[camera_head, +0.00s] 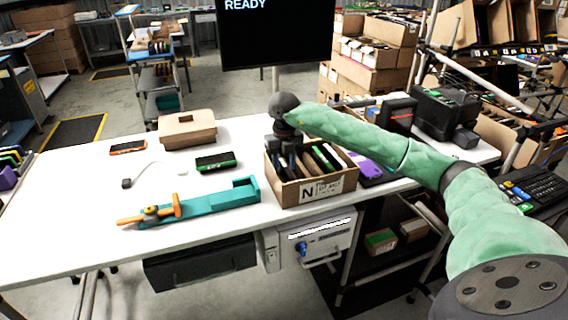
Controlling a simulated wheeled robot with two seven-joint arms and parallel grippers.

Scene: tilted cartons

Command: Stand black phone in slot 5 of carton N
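I cannot make out slot numbers. My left gripper is not in view.
A teal tool with orange handles (190,207) lies in front. A black device with an orange edge (128,147), a cable (150,175) and a lidded cardboard box (187,130) are farther left. Purple items (369,169) lie right of the carton.

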